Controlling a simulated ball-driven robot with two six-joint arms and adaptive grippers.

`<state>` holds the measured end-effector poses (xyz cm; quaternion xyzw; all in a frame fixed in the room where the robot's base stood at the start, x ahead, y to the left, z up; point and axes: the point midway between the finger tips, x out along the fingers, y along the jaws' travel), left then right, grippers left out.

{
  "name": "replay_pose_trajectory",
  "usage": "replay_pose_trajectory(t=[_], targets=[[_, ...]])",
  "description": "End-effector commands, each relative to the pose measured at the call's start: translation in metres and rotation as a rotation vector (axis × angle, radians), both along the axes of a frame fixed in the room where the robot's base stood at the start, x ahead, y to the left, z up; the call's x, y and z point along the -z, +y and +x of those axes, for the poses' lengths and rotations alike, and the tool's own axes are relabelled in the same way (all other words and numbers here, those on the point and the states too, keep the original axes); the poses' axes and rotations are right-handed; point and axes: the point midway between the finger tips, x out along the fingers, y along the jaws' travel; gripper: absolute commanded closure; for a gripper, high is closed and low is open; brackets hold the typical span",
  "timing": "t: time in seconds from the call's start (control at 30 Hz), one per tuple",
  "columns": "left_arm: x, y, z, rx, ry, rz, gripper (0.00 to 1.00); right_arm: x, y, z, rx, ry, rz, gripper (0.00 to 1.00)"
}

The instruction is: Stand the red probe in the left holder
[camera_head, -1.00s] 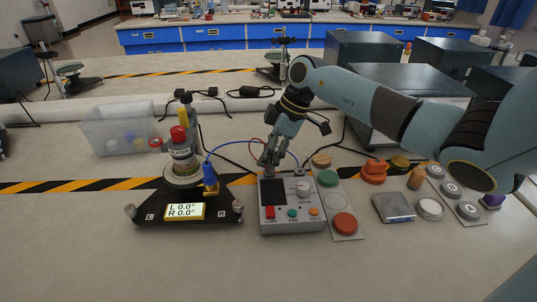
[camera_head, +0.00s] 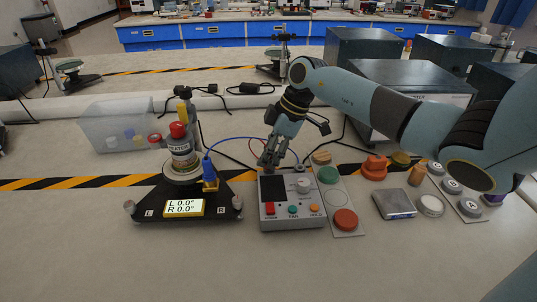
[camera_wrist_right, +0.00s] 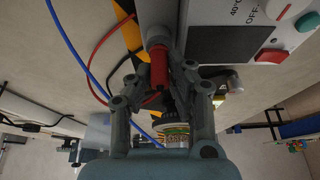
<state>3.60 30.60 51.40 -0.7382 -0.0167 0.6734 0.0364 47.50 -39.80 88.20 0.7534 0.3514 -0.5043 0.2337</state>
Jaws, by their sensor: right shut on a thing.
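The red probe (camera_wrist_right: 159,68) shows in the right wrist view, between the fingers of my right gripper (camera_wrist_right: 164,85), which is shut on it. A pale round collar (camera_wrist_right: 157,37) sits at the probe's far end, beside the grey control box; I cannot tell whether it is the left holder or part of the probe. In the head view my right gripper (camera_head: 269,163) is at the back left corner of the control box (camera_head: 291,215) and hides the probe and the left holder. My left gripper is not in view.
A black levelling stand (camera_head: 185,190) with a labelled red-capped bottle (camera_head: 183,158) and a blue probe (camera_head: 209,176) is left of the box. A clear bin (camera_head: 118,130) stands behind. A button panel (camera_head: 335,200) is close right. The front bench is clear.

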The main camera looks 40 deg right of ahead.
Motion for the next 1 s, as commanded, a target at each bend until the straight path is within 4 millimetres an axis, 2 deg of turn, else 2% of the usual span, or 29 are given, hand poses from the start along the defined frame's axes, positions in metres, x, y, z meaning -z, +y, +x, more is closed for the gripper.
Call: replay_pose_trajectory(t=[0.2, 0.23, 0.43, 0.6, 0.7, 1.0], targets=[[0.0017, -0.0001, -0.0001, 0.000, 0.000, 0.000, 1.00, 0.0029, 0.0001, 0.0001, 0.000, 0.000, 0.000, 1.00], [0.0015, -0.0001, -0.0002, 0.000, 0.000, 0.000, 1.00, 0.0027, 0.0001, 0.0001, 0.000, 0.000, 0.000, 0.81], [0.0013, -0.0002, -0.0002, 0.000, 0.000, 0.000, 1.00, 0.0024, 0.0001, 0.0001, 0.000, 0.000, 0.000, 0.56], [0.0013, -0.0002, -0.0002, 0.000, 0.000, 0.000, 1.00, 0.0025, 0.0000, 0.0000, 0.000, 0.000, 0.000, 0.56], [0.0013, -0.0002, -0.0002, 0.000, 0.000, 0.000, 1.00, 0.0026, 0.0000, 0.0000, 0.000, 0.000, 0.000, 0.44], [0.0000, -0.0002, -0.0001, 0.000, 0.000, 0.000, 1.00, 0.0013, 0.0000, 0.0000, 0.000, 0.000, 0.000, 0.44]])
